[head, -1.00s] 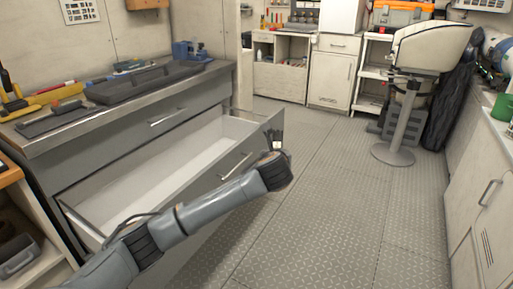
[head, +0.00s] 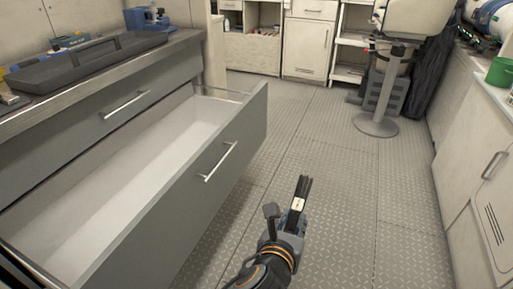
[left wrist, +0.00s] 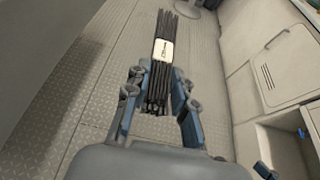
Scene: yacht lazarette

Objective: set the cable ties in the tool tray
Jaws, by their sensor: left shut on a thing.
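The cable ties (head: 299,204) are a black bundle with a white label. My left gripper (head: 285,222) is shut on them near one end and holds them above the floor, right of the open drawer. In the left wrist view the bundle (left wrist: 160,80) stands between the blue fingers (left wrist: 158,98) and points away from the wrist. A long dark grey tray (head: 62,82), which looks like the tool tray, lies on the workbench at upper left. Its inside is hard to make out. My right gripper is not in view.
An open, empty-looking drawer (head: 205,165) juts out below the workbench (head: 185,42), between my left gripper and the tray. A blue tool (head: 145,18) stands behind the tray. Cabinets (head: 470,165) line the right side. The floor (head: 325,165) between is clear.

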